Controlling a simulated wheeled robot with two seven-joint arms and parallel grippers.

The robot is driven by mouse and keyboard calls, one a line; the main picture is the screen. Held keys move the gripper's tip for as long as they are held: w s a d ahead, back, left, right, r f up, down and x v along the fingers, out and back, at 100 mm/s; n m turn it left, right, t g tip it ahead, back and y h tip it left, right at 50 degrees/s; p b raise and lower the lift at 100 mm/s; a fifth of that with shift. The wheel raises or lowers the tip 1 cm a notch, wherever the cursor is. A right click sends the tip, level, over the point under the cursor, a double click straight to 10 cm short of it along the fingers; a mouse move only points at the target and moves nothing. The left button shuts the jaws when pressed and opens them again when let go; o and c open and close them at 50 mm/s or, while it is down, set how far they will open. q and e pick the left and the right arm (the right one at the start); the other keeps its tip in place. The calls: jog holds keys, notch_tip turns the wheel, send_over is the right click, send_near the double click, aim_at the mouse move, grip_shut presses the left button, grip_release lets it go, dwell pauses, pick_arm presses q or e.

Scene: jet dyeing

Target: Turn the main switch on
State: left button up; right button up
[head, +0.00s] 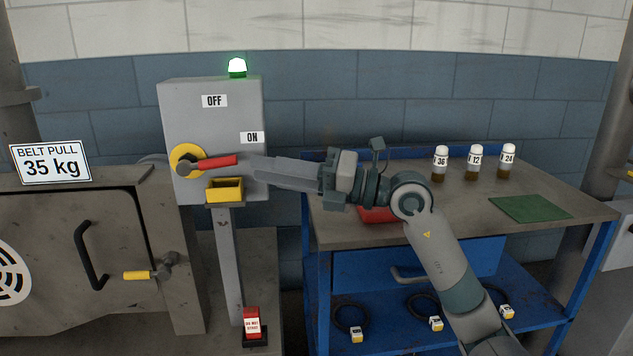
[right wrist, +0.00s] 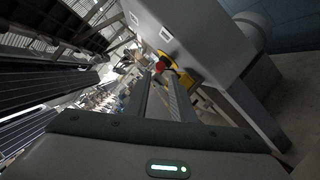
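The main switch is on a grey box (head: 212,125) on a post. It has a yellow disc (head: 186,160) and a red handle (head: 212,163). The handle points right and slightly up, below the ON label (head: 252,138); the OFF label (head: 214,101) is higher. My right gripper (head: 254,168) reaches in from the right, its fingertips close to the handle's free end. In the right wrist view the fingers (right wrist: 162,82) are apart, with the red handle end (right wrist: 159,67) at or just beyond their tips; contact cannot be made out. My left gripper is out of view.
A green lamp (head: 237,68) glows on the box. A yellow holder (head: 225,190) sticks out below the handle. A blue-framed bench (head: 470,196) at right carries several bottles, a green mat (head: 530,207) and a red object (head: 378,214). A grey machine (head: 60,240) stands left.

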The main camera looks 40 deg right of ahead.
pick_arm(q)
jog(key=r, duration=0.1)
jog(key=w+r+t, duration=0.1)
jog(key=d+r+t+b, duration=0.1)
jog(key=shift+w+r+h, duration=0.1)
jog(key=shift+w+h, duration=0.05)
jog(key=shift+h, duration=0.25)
pick_arm(e)
jog(key=r+v, duration=0.1)
jog(key=v, duration=0.7)
jog(key=shift+f, duration=0.5)
jog(key=shift+d, duration=0.1)
jog(key=shift+c, duration=0.5)
